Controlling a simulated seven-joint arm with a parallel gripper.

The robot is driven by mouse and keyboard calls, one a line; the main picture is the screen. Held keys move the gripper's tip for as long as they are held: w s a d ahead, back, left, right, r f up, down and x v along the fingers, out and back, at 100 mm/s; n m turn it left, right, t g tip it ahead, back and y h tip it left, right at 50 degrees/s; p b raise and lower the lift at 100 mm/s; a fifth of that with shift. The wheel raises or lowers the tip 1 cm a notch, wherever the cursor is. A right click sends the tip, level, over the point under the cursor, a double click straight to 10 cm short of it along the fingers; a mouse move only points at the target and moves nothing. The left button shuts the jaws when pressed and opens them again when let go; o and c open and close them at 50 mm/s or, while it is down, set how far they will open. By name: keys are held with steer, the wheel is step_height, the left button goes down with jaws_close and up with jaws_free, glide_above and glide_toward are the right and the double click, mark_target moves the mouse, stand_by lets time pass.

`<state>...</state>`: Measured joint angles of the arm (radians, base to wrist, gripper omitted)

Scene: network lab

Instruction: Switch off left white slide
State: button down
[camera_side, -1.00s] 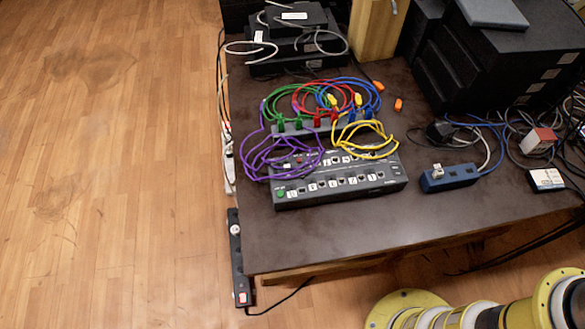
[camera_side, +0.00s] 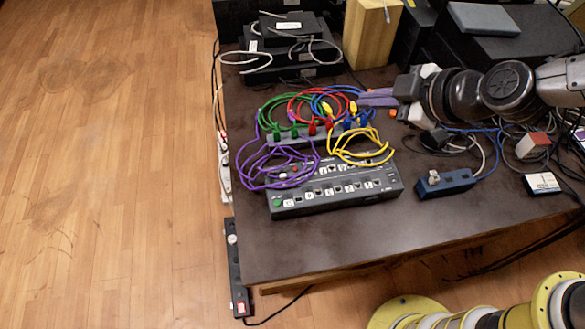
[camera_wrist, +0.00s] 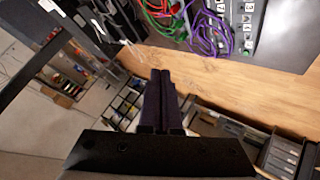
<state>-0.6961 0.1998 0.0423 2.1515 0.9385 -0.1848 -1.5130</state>
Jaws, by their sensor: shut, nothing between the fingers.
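A grey switch panel (camera_side: 335,199) lies on the dark table, with a row of small white-marked slots along its front and a green button (camera_side: 277,203) at its left end. Which white mark is the left slide is too small to tell. The panel also shows at the top right of the wrist view (camera_wrist: 283,38), partly cut off. My gripper (camera_side: 361,97) has come in from the right, above the table behind the panel, with its fingers pointing left. The fingers (camera_wrist: 161,73) are together and empty in the wrist view, apart from the panel.
Purple cables (camera_side: 262,168) and yellow cables (camera_side: 360,147) loop over the panel's rear part. Green, red and blue cables stand behind it. A blue socket block (camera_side: 446,185) sits to the right. The table front (camera_side: 350,245) is clear. A power strip (camera_side: 237,270) hangs at the left.

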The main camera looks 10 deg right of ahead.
mark_target(283, 177)
steer(key=s+a+f+n+g, duration=0.3)
steer(key=s+a+f, duration=0.6)
steer(key=f, duration=0.3)
steer(key=shift+s+a+f, duration=0.15)
steer(key=shift+a+f, duration=0.15)
steer(key=shift+a, duration=0.25)
steer(key=x, duration=0.9)
steer(key=shift+w+f, duration=0.25)
steer(key=shift+f, duration=0.15)
steer(key=w, duration=0.3)
steer(key=shift+w+f, duration=0.1)
steer(key=shift+w, duration=0.45)
